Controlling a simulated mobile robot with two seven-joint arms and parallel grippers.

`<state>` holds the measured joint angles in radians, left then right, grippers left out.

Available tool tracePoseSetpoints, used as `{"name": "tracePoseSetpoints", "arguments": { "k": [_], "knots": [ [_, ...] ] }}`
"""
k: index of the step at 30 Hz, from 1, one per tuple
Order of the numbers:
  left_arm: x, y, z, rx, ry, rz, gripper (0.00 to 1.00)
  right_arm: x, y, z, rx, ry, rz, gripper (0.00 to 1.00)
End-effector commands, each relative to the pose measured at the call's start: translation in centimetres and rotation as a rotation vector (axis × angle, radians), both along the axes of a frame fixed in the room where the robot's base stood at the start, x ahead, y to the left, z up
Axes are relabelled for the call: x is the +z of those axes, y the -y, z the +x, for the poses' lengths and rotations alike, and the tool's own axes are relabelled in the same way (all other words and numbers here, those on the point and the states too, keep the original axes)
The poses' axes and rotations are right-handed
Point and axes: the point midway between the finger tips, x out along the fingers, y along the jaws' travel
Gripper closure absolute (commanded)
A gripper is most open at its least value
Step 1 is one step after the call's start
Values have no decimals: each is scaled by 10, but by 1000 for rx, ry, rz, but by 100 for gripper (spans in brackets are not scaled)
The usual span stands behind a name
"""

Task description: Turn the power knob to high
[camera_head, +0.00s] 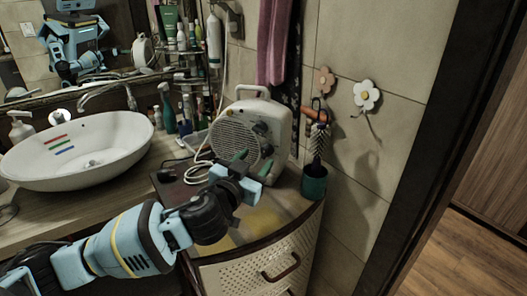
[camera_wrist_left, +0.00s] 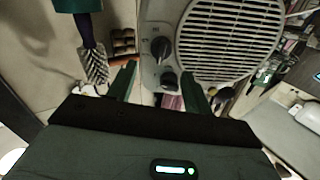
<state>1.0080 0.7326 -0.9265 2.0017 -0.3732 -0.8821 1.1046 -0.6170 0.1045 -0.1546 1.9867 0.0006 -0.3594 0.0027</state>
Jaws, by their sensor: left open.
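A beige fan heater (camera_head: 233,133) with a round grille and a top handle stands on the counter. It has two dark knobs beside its grille. In the left wrist view the heater's face (camera_wrist_left: 185,12) shows one knob (camera_wrist_left: 160,47) and another knob (camera_wrist_left: 169,80) close to my fingers. I cannot read their labels, so which is the power knob is unclear. My left gripper (camera_head: 253,163) is open in front of the heater's lower right part. In the left wrist view its green fingers (camera_wrist_left: 160,92) are apart, with the nearer knob between their tips and no clear contact.
A dark green cup (camera_head: 314,183) with brushes stands right of the heater. A white basin (camera_head: 75,150) is at left, with bottles (camera_head: 168,110) behind. A cord lies left of the heater. A drawer (camera_head: 270,262) with a handle is below the counter.

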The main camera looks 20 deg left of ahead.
Motion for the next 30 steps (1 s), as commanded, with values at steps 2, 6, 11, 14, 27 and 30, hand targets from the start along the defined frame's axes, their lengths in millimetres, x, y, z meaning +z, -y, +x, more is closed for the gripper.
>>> {"name": "tracePoseSetpoints", "arguments": {
  "k": [2,6,11,14,27,30],
  "knots": [
    [2,2,12,1,2,1,49,1,0,2,0,4,-1,64],
    [1,4,30,1,2,1,49,3,1,4,3,9,-3,64],
    [1,6,43,1,0,0,49,3,3,5,6,12,-6,64],
    [1,7,47,-1,1,0,49,3,3,5,8,13,-8,64],
    [0,7,48,-1,0,0,66,3,4,6,10,13,-11,64],
    [0,7,48,0,0,0,79,3,4,6,10,14,-10,64]
  ]
}}
